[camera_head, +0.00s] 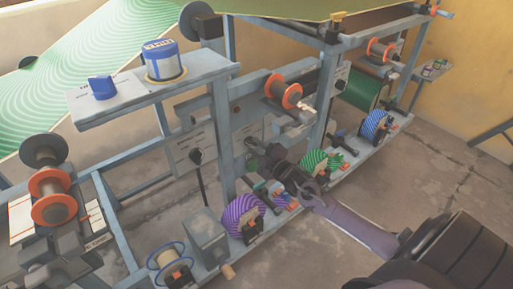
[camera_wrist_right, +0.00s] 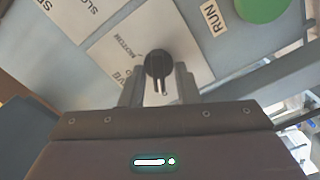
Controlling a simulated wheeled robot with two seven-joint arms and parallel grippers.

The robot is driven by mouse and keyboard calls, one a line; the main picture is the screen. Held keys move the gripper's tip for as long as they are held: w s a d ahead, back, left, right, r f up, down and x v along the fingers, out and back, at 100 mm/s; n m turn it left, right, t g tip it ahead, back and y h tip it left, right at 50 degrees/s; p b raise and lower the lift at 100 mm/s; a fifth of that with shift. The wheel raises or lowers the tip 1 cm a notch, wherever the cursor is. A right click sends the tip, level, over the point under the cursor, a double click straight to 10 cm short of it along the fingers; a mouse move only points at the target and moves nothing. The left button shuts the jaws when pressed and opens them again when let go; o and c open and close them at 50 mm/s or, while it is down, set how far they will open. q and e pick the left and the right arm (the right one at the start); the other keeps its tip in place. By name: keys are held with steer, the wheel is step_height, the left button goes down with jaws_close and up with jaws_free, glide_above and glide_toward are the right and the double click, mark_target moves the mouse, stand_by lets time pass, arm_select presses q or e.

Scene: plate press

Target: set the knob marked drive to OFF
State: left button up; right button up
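In the right wrist view, a black round knob (camera_wrist_right: 158,66) with a ridged grip sits on a pale plate (camera_wrist_right: 192,52). Lettering ending in "VE" shows beside it, partly hidden by a finger; other small text on the plate is hard to read. My right gripper (camera_wrist_right: 158,80) is open, its two fingers on either side of the knob with gaps visible; whether they reach around it is unclear. In the head view my right gripper (camera_head: 257,152) points left into the machine frame, and I cannot make out that knob there. My left gripper is not in view.
A green button (camera_wrist_right: 260,8) beside a "RUN" label is near the knob. In the head view, a blue knob (camera_head: 102,87) and a blue-white drum (camera_head: 164,60) stand on the upper shelf. A purple spool (camera_head: 242,215) and green spool (camera_head: 314,162) flank my right arm.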

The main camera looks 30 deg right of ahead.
steer(key=shift+o, duration=0.2)
steer(key=shift+s, duration=0.3)
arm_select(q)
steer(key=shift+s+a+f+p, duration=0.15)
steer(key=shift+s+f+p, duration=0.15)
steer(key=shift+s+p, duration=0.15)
arm_select(e)
steer(key=s, duration=0.7)
steer(key=shift+d, duration=0.3)
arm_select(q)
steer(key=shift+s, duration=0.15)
